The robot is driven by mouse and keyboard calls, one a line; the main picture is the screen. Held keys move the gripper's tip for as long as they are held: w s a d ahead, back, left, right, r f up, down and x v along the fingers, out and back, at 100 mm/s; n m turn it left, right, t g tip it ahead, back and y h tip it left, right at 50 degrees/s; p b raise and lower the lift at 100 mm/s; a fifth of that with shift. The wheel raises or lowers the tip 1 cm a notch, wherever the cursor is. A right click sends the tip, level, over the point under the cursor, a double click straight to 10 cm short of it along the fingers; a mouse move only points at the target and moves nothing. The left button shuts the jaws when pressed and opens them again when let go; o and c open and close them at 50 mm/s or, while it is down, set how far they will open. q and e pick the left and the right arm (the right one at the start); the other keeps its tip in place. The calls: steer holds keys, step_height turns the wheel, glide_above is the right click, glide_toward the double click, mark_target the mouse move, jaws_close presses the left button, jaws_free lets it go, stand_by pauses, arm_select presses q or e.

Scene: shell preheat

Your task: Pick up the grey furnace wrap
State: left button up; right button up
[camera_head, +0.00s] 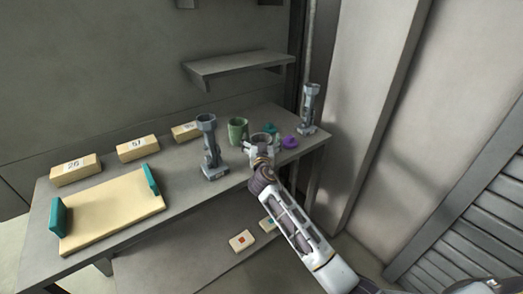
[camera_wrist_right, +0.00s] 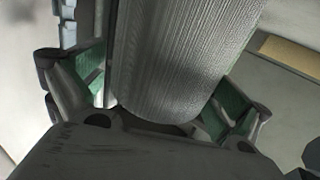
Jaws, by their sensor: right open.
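The grey furnace wrap (camera_wrist_right: 185,60) is a ribbed grey cylinder that fills the middle of the right wrist view. My right gripper (camera_wrist_right: 162,95) is open, with one green-padded finger on each side of the wrap. A gap shows on the left side; I cannot tell whether the right finger touches it. In the head view my right gripper (camera_head: 261,151) is at the right part of the bench, and the wrap (camera_head: 264,137) is mostly hidden behind it. My left gripper is not in view.
On the bench (camera_head: 185,190), a grey stand (camera_head: 210,150) and a green cup (camera_head: 238,131) are left of the gripper. Purple (camera_head: 290,142) and teal (camera_head: 270,128) pieces and another stand (camera_head: 310,108) are right and behind. A cream tray (camera_head: 112,208) lies left. A shelf (camera_head: 240,66) hangs above.

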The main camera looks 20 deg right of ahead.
steer(key=shift+c, duration=0.9)
steer(key=c, duration=0.9)
steer(key=shift+r, duration=0.7)
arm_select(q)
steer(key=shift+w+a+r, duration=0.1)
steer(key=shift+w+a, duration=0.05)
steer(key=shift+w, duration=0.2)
arm_select(e)
step_height(320, 180, up, 9)
steer(key=shift+f, duration=0.2)
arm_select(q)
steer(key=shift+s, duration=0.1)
